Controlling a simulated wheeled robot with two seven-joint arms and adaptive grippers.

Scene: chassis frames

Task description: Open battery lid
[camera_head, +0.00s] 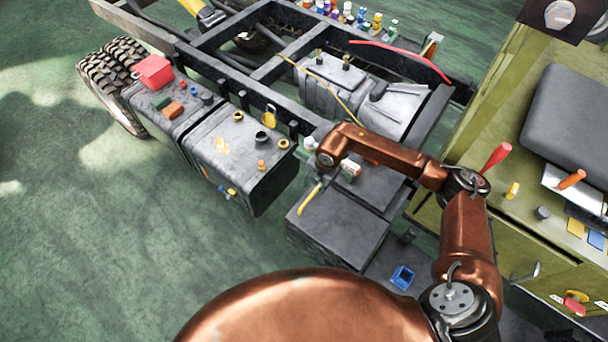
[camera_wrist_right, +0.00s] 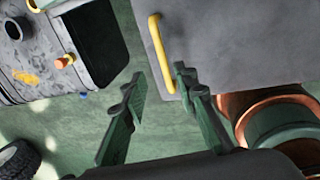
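The battery lid (camera_head: 338,232) is the flat grey top of a box at the chassis side, and it lies closed. A yellow handle (camera_head: 309,199) stands near its left edge. In the right wrist view the lid (camera_wrist_right: 235,45) fills the upper right, with the handle (camera_wrist_right: 160,55) just ahead of the fingertips. My right gripper (camera_wrist_right: 159,75) is open, and the handle's near end lies close to its right finger. Whether they touch is unclear. In the head view the right arm reaches in from the right and its fingers are hard to make out. My left gripper is not in view.
Dark tanks (camera_head: 230,150) with caps stand left of the lid. A blue open box (camera_head: 402,278) sits below right of it. A workbench (camera_head: 530,210) with a red-handled tool (camera_head: 496,156) is at the right. Green floor at the left is clear.

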